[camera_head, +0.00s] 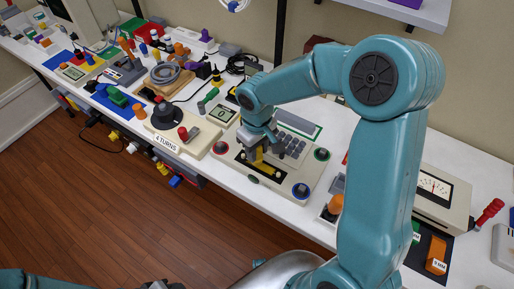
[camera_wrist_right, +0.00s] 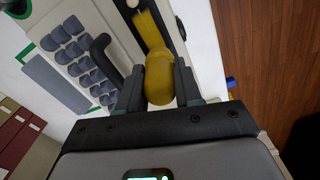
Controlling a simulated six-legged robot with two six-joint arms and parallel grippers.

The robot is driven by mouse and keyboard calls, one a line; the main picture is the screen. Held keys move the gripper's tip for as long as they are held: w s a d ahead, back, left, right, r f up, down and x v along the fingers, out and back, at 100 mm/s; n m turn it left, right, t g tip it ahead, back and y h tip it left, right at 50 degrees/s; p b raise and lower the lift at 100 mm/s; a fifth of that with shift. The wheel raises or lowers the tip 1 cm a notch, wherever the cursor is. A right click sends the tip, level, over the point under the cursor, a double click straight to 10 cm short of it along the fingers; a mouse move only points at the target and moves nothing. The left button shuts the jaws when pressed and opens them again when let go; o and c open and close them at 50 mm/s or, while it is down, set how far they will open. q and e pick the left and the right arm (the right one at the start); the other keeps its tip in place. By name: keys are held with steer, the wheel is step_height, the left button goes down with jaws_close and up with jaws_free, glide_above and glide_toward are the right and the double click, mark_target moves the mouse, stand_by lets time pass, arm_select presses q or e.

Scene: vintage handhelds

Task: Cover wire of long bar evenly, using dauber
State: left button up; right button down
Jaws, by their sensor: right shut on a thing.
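My right gripper (camera_head: 262,146) is over the beige console and points down. It is shut on a yellow rounded tool, probably the dauber (camera_head: 262,160), which also shows between the fingers in the right wrist view (camera_wrist_right: 160,82). Beyond the tool, a yellow strip (camera_wrist_right: 153,32) lies along the console's long dark slot; I cannot tell whether it is the tool's tip or a coating. The long bar's wire is too small or hidden to make out. Part of my left gripper (camera_head: 158,285) is at the bottom edge of the head view; its fingers are unclear.
A dark winder (camera_head: 166,116) stands to the left. A meter box (camera_head: 441,196) is at the right. My right arm hides part of the bench.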

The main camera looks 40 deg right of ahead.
steer(key=shift+f+b, duration=0.65)
steer(key=shift+f, duration=0.15)
steer(key=shift+w+r, duration=0.1)
steer(key=shift+w+a+r, duration=0.1)
steer(key=shift+w+a, duration=0.3)
steer(key=shift+w, duration=0.45)
steer(key=shift+s, duration=0.1)
steer(key=shift+s+d, duration=0.25)
steer(key=shift+s, duration=0.2)
steer(key=shift+s+d, duration=0.25)
steer(key=shift+s, duration=0.35)
steer(key=shift+w, duration=0.1)
